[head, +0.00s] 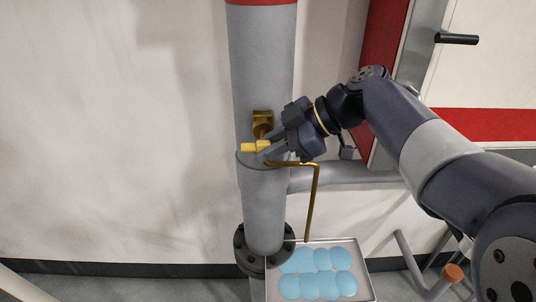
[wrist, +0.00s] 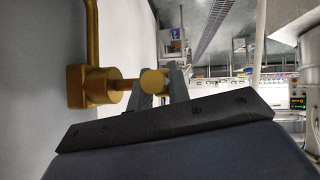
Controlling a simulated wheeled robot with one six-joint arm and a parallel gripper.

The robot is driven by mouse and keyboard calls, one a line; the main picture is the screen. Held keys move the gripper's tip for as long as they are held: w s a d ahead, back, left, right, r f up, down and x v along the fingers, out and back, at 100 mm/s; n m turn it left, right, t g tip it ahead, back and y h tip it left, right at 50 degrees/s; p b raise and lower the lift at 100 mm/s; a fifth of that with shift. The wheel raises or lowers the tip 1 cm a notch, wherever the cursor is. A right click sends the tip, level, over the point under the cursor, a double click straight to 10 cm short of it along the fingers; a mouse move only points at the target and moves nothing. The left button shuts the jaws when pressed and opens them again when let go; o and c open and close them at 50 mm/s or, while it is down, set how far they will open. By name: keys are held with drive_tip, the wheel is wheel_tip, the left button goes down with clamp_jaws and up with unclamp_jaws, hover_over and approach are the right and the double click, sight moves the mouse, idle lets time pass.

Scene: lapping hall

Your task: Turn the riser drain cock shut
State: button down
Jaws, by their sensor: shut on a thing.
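The riser drain cock (head: 262,120) is a brass fitting on the front of a thick grey riser pipe (head: 262,65). Its yellow handle (head: 248,147) sticks out in front of the pipe, its left end clear of my fingers. My gripper (head: 270,150) reaches in from the right and is shut on the handle. In the wrist view the brass cock body (wrist: 88,86) is at left, and a short stem leads to the round handle end (wrist: 154,82) between my fingers (wrist: 160,88). Part of the handle is hidden by the fingers.
A thin brass drain tube (head: 313,195) bends down over a metal tray (head: 367,280) with pale blue rounded shapes in it. A dark flange (head: 242,250) rings the riser's foot. A grey side pipe (head: 350,175) runs right under my arm. The wall at left is bare.

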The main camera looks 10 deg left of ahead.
idle(0.4)
drive_tip(key=c, duration=1.3)
unclamp_jaws()
drive_tip(key=shift+c, duration=0.2)
drive_tip(key=v, duration=1)
drive_tip(key=shift+d+r+b, duration=0.2)
drive_tip(key=shift+d+b, duration=0.15)
drive_tip(key=shift+d, duration=0.05)
drive_tip(key=p+x, duration=0.1)
drive_tip(key=x, duration=1)
drive_tip(key=shift+r, duration=0.15)
